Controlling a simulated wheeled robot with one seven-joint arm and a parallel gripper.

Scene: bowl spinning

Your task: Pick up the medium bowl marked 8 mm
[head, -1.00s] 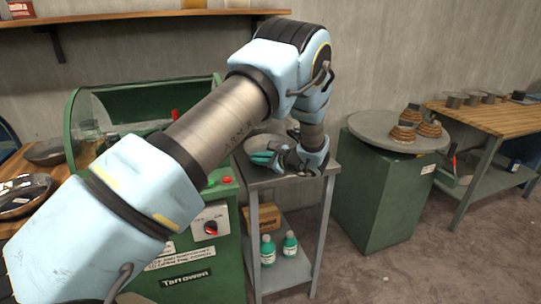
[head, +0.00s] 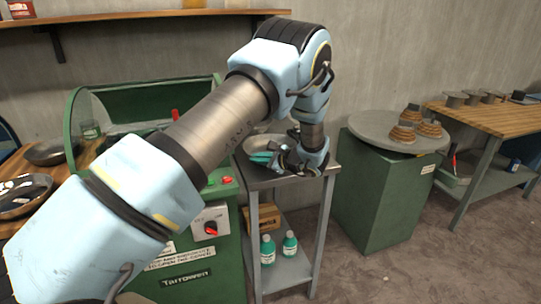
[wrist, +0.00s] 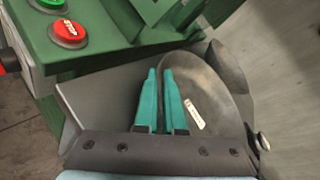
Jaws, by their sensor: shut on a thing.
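A grey metal bowl (head: 258,143) is at the small grey stand (head: 262,179), partly hidden behind my arm and gripper in the head view. My gripper (wrist: 160,72) has teal fingers shut on the bowl's near-left wall, one finger inside and one outside. In the head view my gripper (head: 263,158) is low over the stand top. I cannot tell whether the bowl touches the stand.
A green machine (head: 185,270) with a red stop button (wrist: 68,33) stands close on the left. Other bowls (head: 22,195) lie on the wooden bench at far left. A green cabinet with a round top (head: 362,128) stands right. Bottles (head: 267,250) are on the lower shelf.

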